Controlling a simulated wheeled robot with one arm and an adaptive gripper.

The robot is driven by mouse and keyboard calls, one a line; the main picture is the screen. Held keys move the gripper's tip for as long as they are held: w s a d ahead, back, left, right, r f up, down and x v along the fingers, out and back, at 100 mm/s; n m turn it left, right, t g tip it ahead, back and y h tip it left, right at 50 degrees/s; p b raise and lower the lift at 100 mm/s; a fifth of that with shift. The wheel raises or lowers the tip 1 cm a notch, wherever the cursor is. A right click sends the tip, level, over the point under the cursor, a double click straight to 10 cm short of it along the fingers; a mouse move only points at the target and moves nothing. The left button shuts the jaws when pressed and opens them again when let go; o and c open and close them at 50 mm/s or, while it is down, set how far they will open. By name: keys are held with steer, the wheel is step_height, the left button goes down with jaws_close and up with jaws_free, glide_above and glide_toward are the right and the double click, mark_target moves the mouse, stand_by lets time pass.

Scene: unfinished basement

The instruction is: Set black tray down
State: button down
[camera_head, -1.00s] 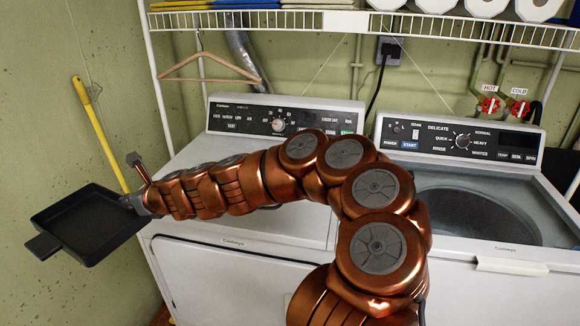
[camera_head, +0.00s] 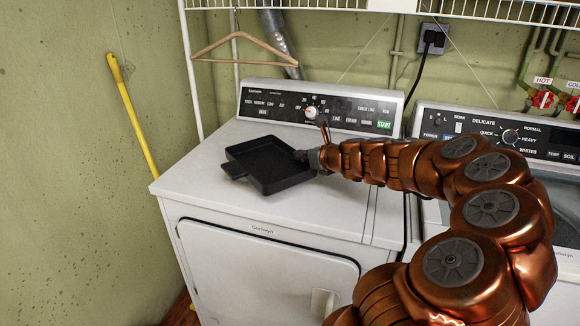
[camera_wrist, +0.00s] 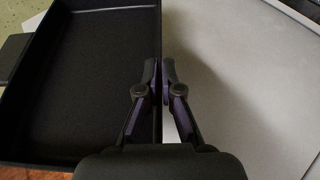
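The black tray (camera_head: 266,165) is a shallow square pan with a tab handle on its left side. In the head view it is over the white top of the left machine, the dryer (camera_head: 205,165), near its front left part. I cannot tell whether its underside touches the top. My gripper (camera_head: 315,158) is at the tray's right edge. In the wrist view the tray (camera_wrist: 80,80) fills the left side, and my gripper (camera_wrist: 161,82) has its fingers closed on the tray's wall. The tray looks roughly level.
A control panel (camera_head: 310,112) stands along the dryer's back edge. The washer (camera_head: 500,135) is on the right. A wire shelf (camera_head: 480,25) with a hanger (camera_head: 237,45) is above. A yellow pole (camera_head: 133,115) leans on the left wall. Bare dryer top lies around the tray.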

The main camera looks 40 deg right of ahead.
steer(key=shift+m+h, duration=0.8)
steer(key=shift+h, duration=0.1)
steer(key=s+d, duration=0.3)
steer(key=s+d+f+b, duration=0.1)
steer(key=s+d, duration=0.1)
steer(key=d, duration=0.2)
steer(key=s+d, duration=0.3)
steer(key=shift+s+d+f, duration=0.15)
steer(key=shift+s+d, duration=0.15)
steer(key=shift+s, duration=0.05)
steer(key=w+d, duration=0.1)
steer(key=w, duration=0.4)
steer(key=w+d+f, duration=0.1)
steer(key=w+d, duration=0.1)
steer(key=w, duration=0.3)
steer(key=w+d+p, duration=0.1)
steer(key=w, duration=0.4)
steer(key=shift+d+f, duration=0.25)
steer(key=shift+f, duration=1.75)
steer(key=shift+f, duration=0.1)
steer(key=c, duration=1.3)
jaws_free()
steer(key=v, duration=1.2)
steer(key=shift+b, duration=0.35)
